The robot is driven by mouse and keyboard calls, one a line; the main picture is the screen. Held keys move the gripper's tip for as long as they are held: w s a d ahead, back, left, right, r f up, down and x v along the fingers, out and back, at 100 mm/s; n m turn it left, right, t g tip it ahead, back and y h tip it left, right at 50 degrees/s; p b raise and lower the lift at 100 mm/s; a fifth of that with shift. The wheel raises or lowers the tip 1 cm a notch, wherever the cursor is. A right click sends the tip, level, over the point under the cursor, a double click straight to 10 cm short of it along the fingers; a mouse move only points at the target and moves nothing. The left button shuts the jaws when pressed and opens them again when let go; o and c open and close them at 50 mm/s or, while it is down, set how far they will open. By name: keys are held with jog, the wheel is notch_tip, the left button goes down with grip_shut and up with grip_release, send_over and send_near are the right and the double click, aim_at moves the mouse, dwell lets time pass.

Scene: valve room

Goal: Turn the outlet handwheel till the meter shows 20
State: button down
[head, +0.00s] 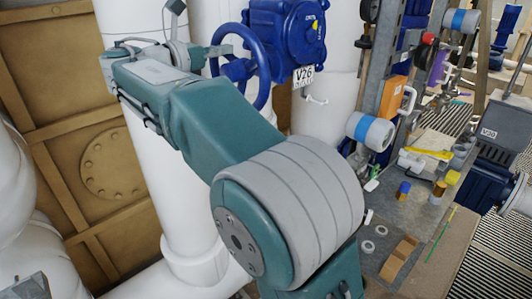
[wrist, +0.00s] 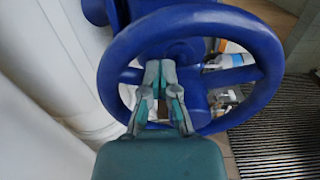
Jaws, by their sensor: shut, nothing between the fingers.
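A blue handwheel (head: 264,68) stands at the top centre of the head view, beside a blue valve body tagged V26 (head: 304,76). Whether it is the outlet wheel I cannot tell. In the wrist view the handwheel (wrist: 268,52) fills the upper middle, with its rim, spokes and hub in sight. My gripper (wrist: 160,68) is shut and empty, its fingertips together in front of the hub area, inside the rim's outline. Contact with the wheel cannot be told. In the head view my gripper (head: 216,50) is small at the wheel's left side. I see no readable meter.
A white vertical pipe (head: 172,170) runs behind my arm. At right, a workbench (head: 455,185) holds a yellow tool, small blocks and rings. A grey post with an orange box (head: 392,97) stands between valve and bench. Floor grating (wrist: 275,125) lies at the wrist view's right.

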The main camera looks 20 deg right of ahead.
jog(key=shift+s+d+r, duration=0.15)
jog(key=shift+s+r, duration=0.1)
jog(key=shift+s, duration=0.4)
jog(key=v, duration=1.2)
dwell(0.5)
